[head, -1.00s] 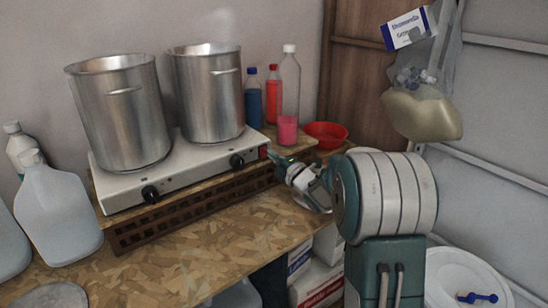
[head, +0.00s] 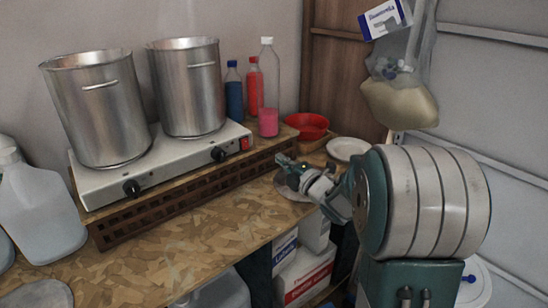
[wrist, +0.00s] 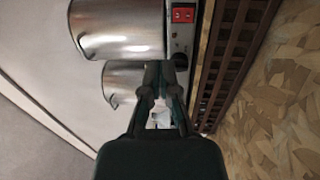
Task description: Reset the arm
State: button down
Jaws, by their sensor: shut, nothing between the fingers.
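My arm reaches in from the right in the head view, with large grey rounded links in front. My gripper (head: 286,166) is small there, above the right end of the wooden worktop (head: 180,250), in front of the slatted shelf. In the wrist view my gripper (wrist: 160,68) points toward the hotplate and pots, its two fingers together at the tips with a gap lower down. Nothing is held.
Two metal pots (head: 98,110) stand on a white two-burner hotplate (head: 165,165) with a red switch. Blue, red and clear bottles (head: 267,85) stand behind. A red bowl (head: 306,126) and white plate (head: 348,149) are right. Jugs (head: 38,205) stand left. The worktop's middle is clear.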

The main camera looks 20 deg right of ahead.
jog(key=shift+a, duration=0.15)
dwell(0.3)
jog(key=s+a+m+g+h, duration=0.2)
jog(key=s+a+m+g, duration=0.2)
jog(key=s+m, duration=0.3)
jog(key=s+a+f+m+g+h, duration=0.1)
jog(key=s+a+m+g, duration=0.3)
jog(key=s, duration=0.9)
jog(key=s+a+f+m+g+h, duration=0.1)
jog(key=s+a+m+g+h, duration=0.2)
jog(key=s+m, duration=0.7)
jog(key=shift+s+a+m+g, duration=0.3)
jog(key=shift+s+a+g, duration=0.1)
jog(key=shift+g, duration=0.4)
